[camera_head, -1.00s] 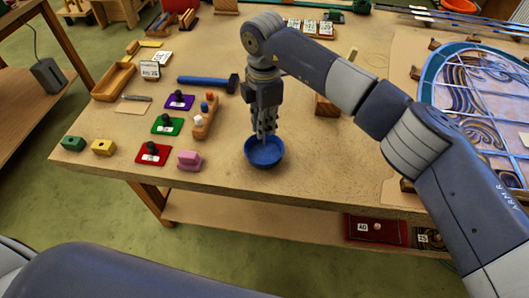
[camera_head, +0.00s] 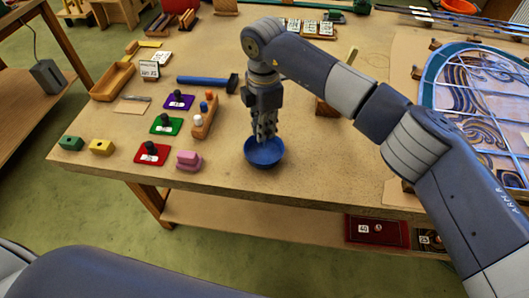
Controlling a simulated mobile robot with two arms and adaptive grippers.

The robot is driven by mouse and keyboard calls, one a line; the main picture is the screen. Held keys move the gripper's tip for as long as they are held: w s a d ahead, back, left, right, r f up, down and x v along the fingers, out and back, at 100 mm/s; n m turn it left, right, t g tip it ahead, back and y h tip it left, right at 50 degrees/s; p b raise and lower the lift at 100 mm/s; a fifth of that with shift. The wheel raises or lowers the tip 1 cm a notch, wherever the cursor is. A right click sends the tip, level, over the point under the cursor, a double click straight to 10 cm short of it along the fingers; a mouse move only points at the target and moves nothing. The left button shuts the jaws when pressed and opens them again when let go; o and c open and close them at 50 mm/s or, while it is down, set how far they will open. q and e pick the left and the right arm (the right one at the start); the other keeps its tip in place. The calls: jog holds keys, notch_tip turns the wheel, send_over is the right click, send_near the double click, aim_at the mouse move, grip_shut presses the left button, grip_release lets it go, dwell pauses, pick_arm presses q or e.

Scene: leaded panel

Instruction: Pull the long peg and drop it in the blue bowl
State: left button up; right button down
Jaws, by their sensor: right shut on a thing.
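The blue bowl (camera_head: 265,154) stands near the front edge of the wooden table. My right gripper (camera_head: 264,136) points down directly over the bowl, with its fingertips at about the bowl's rim in the picture. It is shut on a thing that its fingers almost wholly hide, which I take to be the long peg. A wooden peg block (camera_head: 199,131) stands to the left of the bowl, with red, blue and white pegs in it. My left gripper is not in view.
Purple, green and red plates (camera_head: 152,154) with black knobs lie left of the peg block. A pink block (camera_head: 188,160) sits just left of the bowl. A blue hammer (camera_head: 207,80) lies behind. A leaded panel (camera_head: 480,90) lies at the right.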

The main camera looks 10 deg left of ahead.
jog(key=shift+f+b, duration=1)
jog(key=shift+f, duration=0.35)
dwell(0.4)
jog(key=c, duration=1.6)
grip_release()
jog(key=shift+o, duration=0.2)
jog(key=shift+r, duration=0.25)
notch_tip(320, 180, up, 12)
jog(key=shift+f, duration=0.2)
jog(key=shift+f, duration=0.1)
